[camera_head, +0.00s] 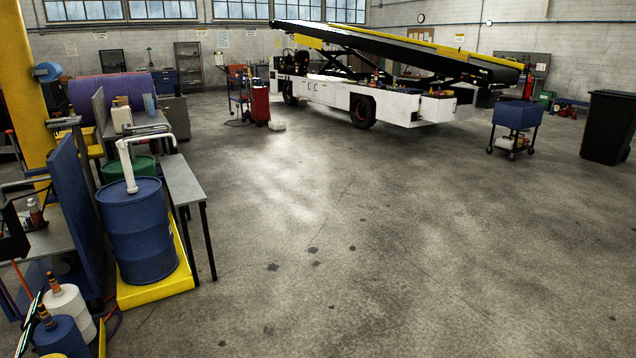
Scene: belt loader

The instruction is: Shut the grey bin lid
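A dark grey, nearly black wheeled bin (606,130) stands upright on the floor at the far right of the head view. Its top edge shows as a dark rim near the right picture edge. At this distance I cannot tell whether its lid is open or shut. No other bin with a lid stands out clearly. Neither of my grippers is in view.
A blue cart (516,116) stands left of the bin. A white belt loader (370,90) stands at the back. A blue drum (140,230) on a yellow pallet and a narrow grey bench (183,180) fill the left. The middle floor is clear.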

